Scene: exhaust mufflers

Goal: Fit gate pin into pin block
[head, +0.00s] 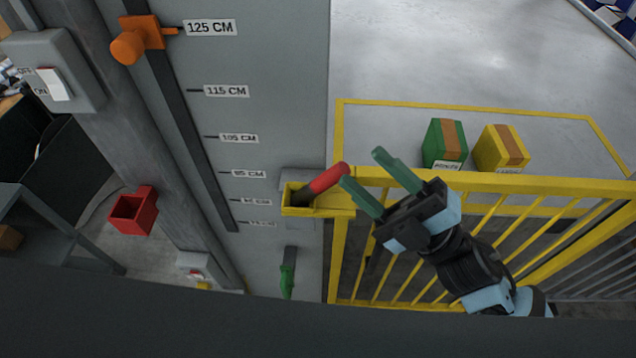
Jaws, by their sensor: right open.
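The gate pin (328,178) has a red grip and a dark lower end. It leans at a slant, with its dark end at the top of the yellow pin block (327,211) beside the gate's upper left corner. I cannot tell how deep it sits in the block. My right gripper (363,171) is open, its two green fingertips just right of the red grip. The near fingertip looks very close to the grip's upper end; I cannot tell if they touch. No left gripper shows.
The yellow barred gate (500,183) stands under and right of my right arm. Behind it, a green box (443,140) and a yellow box (502,148) are on the floor. Left are a grey post with a height scale, an orange slider (136,40) and a red bin (133,212).

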